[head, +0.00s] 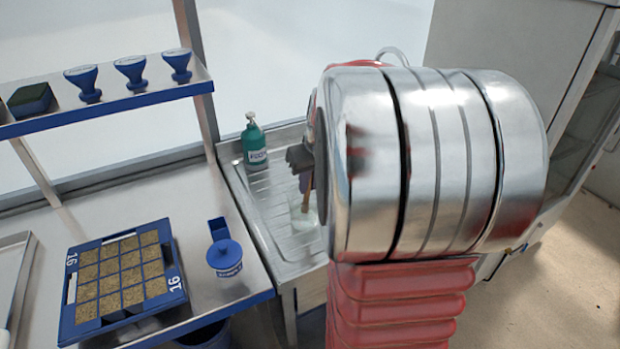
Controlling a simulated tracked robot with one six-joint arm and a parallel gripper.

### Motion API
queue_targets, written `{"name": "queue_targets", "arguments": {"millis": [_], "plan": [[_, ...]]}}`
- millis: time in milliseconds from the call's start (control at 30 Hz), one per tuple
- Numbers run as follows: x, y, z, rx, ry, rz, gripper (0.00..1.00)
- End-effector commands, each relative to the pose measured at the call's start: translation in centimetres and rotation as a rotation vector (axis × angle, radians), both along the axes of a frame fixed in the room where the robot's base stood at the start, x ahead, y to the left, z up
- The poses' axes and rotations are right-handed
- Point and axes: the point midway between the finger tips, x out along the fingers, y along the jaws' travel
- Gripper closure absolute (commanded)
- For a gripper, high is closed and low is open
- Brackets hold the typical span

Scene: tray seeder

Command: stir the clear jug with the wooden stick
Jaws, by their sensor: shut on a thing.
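The clear jug (300,222) stands on the ribbed metal drainboard, close to the left edge of my large silver arm link, which hides part of it. My gripper (304,168) is above the jug, partly hidden behind the same link. It is shut on the wooden stick (308,196), which points down toward the jug. The stick's lower end appears to reach the jug's opening, but I cannot clearly tell how deep it sits.
A green pump bottle (254,145) stands on the drainboard (248,205) behind and left of the jug. A shelf (130,100) holds blue funnel-shaped tools and a sponge-like block.

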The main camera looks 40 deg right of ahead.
Motion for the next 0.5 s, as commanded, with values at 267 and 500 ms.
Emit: {"name": "queue_targets", "arguments": {"millis": [267,500], "plan": [[0.3,0.0,-1.6,0.001,0.002,0.000,1.00],[0.5,-0.1,-2.9,0.001,0.002,0.000,1.00]]}}
